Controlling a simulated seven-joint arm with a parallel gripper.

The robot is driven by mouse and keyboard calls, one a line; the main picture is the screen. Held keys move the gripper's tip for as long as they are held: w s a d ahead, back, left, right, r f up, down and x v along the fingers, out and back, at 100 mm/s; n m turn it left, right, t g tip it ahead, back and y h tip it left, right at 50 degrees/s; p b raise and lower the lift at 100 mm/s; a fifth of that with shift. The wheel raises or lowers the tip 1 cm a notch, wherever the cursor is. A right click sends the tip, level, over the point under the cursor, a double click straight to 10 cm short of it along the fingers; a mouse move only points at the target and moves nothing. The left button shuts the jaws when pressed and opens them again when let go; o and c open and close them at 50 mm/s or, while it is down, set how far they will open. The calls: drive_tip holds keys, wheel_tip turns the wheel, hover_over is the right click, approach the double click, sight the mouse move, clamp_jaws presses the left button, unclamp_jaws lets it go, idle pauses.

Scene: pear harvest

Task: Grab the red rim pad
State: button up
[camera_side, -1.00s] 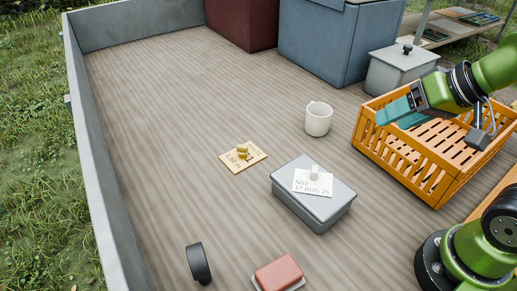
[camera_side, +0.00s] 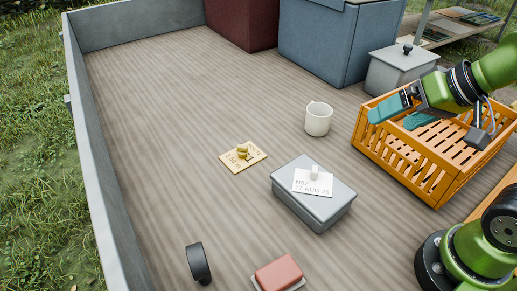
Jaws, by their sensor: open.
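The red pad (camera_side: 279,273) lies at the bottom middle, on a pale base that shows along its edges. It is a flat block with rounded corners. My gripper (camera_side: 396,117) is over the far left part of the orange crate at the upper right. Its two teal fingers are apart, with nothing seen between them. The gripper is well away from the red pad, up and to the right in the picture.
The orange slatted crate (camera_side: 437,185) stands below my gripper. A grey box (camera_side: 323,211) with a dated card, a white mug (camera_side: 318,119), a yellow card (camera_side: 234,162) and a black ring (camera_side: 198,263) stand on the wooden bed. The left part is clear.

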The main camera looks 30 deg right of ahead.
drive_tip(key=w+a+f+n+g, duration=0.25)
drive_tip(key=a+n+g, duration=0.25)
drive_tip(key=a, duration=1)
drive_tip(key=m+g+h, duration=0.1)
drive_tip(key=g+h, duration=0.1)
drive_tip(key=g, duration=0.2)
hover_over(279, 272)
drive_tip(key=w, duration=0.1)
wheel_tip(279, 272, down, 14)
drive_tip(key=shift+d+r, duration=0.15)
drive_tip(key=shift+s+f, duration=0.25)
drive_tip(key=shift+f, duration=1.1)
drive_tip(key=shift+s+f, duration=0.2)
drive_tip(key=shift+f, duration=1.15)
drive_tip(key=c, duration=0.9)
drive_tip(key=shift+r, duration=0.1)
